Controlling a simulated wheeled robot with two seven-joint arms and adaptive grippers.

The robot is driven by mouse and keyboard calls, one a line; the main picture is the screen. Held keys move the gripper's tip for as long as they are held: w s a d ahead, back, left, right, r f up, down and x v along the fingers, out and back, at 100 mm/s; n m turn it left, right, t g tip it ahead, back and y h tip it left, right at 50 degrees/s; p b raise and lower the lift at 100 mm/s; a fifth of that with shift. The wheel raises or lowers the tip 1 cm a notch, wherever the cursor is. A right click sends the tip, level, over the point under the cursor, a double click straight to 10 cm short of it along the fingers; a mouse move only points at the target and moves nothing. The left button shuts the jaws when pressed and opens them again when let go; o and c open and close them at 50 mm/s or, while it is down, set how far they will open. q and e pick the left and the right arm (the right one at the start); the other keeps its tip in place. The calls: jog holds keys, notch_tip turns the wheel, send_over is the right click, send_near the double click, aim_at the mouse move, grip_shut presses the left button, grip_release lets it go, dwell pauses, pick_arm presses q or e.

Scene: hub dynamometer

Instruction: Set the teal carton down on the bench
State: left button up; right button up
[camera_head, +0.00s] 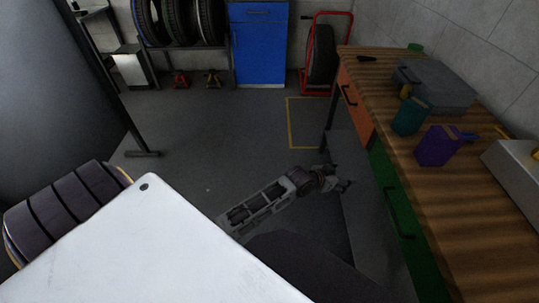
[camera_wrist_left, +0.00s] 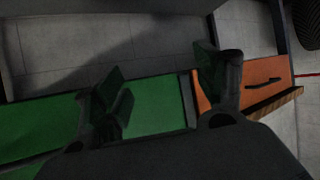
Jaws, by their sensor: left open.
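The teal carton (camera_head: 408,117) stands on the wooden bench (camera_head: 448,208), in front of a grey case and to the left of a purple carton. My left gripper (camera_head: 345,185) is low beside the bench's drawer fronts, below the top and apart from the carton. In the left wrist view its two fingers (camera_wrist_left: 165,90) are spread with nothing between them. The drawer fronts and floor show behind them, and the carton is out of that view. My right gripper is not in view.
The purple carton (camera_head: 437,146) and grey case (camera_head: 435,85) crowd the teal carton. A metal box (camera_head: 515,170) stands nearer on the right. The green drawer (camera_head: 398,215) and orange drawer (camera_head: 355,105) have protruding handles. The bench's near part is clear.

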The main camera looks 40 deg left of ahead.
pick_arm(q)
jog(key=s+a+f+g+y, duration=0.1)
jog(key=s+a+f+g, duration=0.2)
jog(key=s+f, duration=0.7)
jog(key=s+a+f+n+g+y, duration=0.1)
jog(key=s+a+f+g+y, duration=0.1)
jog(key=s+f, duration=0.8)
jog(key=s+a+f+g+y, duration=0.1)
jog(key=s+a+f+g, duration=0.3)
jog(key=s+f, duration=0.6)
jog(key=shift+s+n, duration=0.4)
jog(key=shift+s, duration=0.3)
